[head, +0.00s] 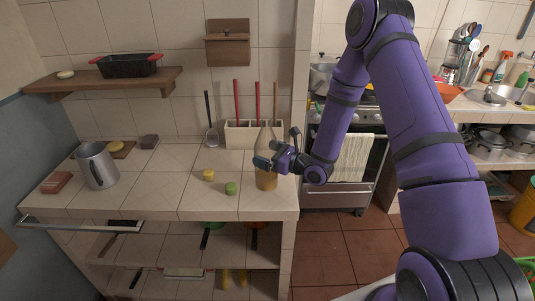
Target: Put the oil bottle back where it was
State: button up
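The oil bottle (267,181) is clear glass with amber oil in its lower part. It is upright at the right front of the tiled counter (150,190); I cannot tell whether its base touches the tiles. My gripper (264,161) comes in from the right at the bottle's middle, and a dark teal finger overlaps the glass. The far finger is mostly hidden, so I cannot tell whether the fingers are closed on the bottle or only around it.
A yellow piece (208,175) and a green piece (231,188) lie left of the bottle. Behind it stands a utensil holder (240,134). A metal pitcher (98,166) is at the left. The counter's middle is mostly clear.

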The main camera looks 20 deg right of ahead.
jog(key=shift+r, duration=0.1)
jog(key=shift+s+d, duration=0.15)
jog(key=v, duration=1.2)
jog(key=s+a+r+n+g+y, duration=0.1)
jog(key=s+a+r+n+g, duration=0.5)
jog(key=r+n, duration=0.25)
jog(key=s+a+r+n+g+y, duration=0.1)
jog(key=s+a+r+n+g, duration=0.3)
jog(key=s+r+n+g, duration=0.45)
jog(key=s+d+r+n+t+h, duration=0.6)
jog(key=s+d+r+n+h, duration=0.2)
jog(key=s+r+h, duration=0.5)
jog(key=r+n+h, duration=0.1)
jog(key=n, duration=0.1)
jog(key=shift+s+d+r+n, duration=0.2)
jog(key=shift+s+r+n, duration=0.05)
jog(key=shift+s+n, duration=0.1)
